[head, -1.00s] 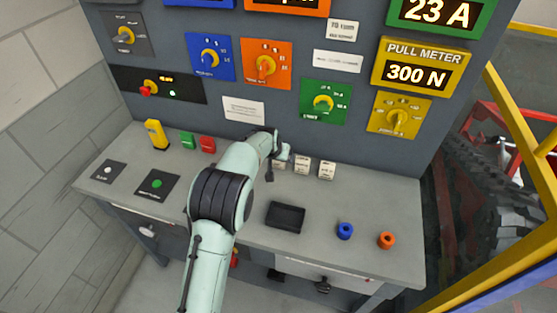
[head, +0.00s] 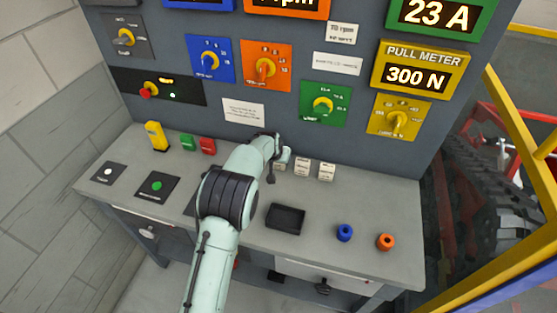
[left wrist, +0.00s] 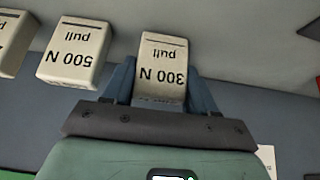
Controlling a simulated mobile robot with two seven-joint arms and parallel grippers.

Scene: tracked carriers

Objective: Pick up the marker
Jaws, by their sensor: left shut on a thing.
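Several white marker blocks stand in a row on the bench near the panel. My left gripper (left wrist: 160,95) is shut on the block marked "300 N pull" (left wrist: 162,58), with a finger on each side of it. In the head view the gripper (head: 275,168) is at the left end of the row, and my own arm partly hides the held block. A "500 N pull" block (left wrist: 75,52) stands beside it, apart from the fingers, and another block (left wrist: 14,42) shows at the wrist view's left edge. My right gripper is not in view.
A black tray (head: 286,230), a blue ring-like piece (head: 344,233) and an orange one (head: 385,242) are on the front right of the bench (head: 320,255). Green (head: 188,142), red (head: 208,146) and yellow (head: 156,136) pieces stand at the left. The panel (head: 275,115) rises behind.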

